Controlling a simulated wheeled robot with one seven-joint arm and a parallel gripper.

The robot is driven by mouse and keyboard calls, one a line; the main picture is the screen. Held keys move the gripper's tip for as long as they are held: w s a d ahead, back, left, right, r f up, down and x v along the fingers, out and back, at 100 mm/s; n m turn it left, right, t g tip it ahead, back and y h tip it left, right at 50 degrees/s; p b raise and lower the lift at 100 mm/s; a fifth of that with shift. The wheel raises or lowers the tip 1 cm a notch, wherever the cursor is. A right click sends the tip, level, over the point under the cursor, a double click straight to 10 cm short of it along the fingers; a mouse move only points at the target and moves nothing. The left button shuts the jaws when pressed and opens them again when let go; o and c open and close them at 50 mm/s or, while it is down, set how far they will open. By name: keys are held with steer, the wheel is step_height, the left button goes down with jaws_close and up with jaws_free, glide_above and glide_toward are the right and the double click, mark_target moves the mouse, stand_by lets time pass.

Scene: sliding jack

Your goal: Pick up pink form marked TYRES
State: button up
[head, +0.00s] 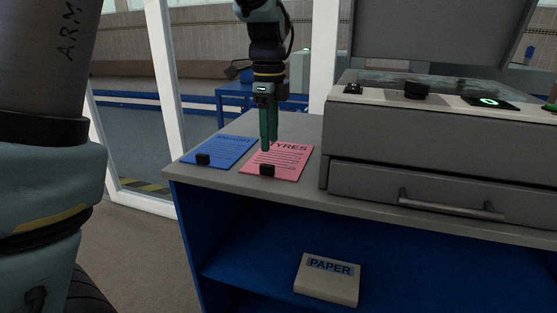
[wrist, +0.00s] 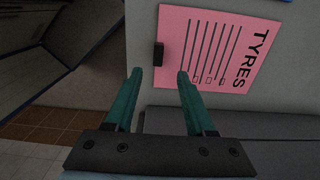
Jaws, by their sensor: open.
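The pink form marked TYRES (head: 284,163) lies flat on the grey counter, with a black block (head: 267,170) at its near edge. In the wrist view the form (wrist: 222,48) shows at the upper right, and the black block (wrist: 158,54) is at its left edge. My gripper (head: 268,146) points down above the form and hides part of the title in the head view. In the wrist view my gripper (wrist: 160,76) is open, with nothing between its green fingers. I cannot tell its exact height above the form.
A blue form (head: 222,151) with its own black block (head: 203,159) lies left of the pink one. A grey machine (head: 430,150) with a raised lid stands close on the right. A PAPER pack (head: 327,279) lies on the blue shelf below. The counter's front edge is near the forms.

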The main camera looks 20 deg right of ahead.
mark_target(267, 165)
steer(key=shift+a+f+p, duration=0.2)
steer(key=shift+f+p, duration=0.2)
steer(key=shift+f, duration=1.25)
steer(key=shift+a+f+p, duration=0.2)
steer(key=shift+f+p, duration=0.2)
steer(key=shift+f, duration=1.2)
jaws_close()
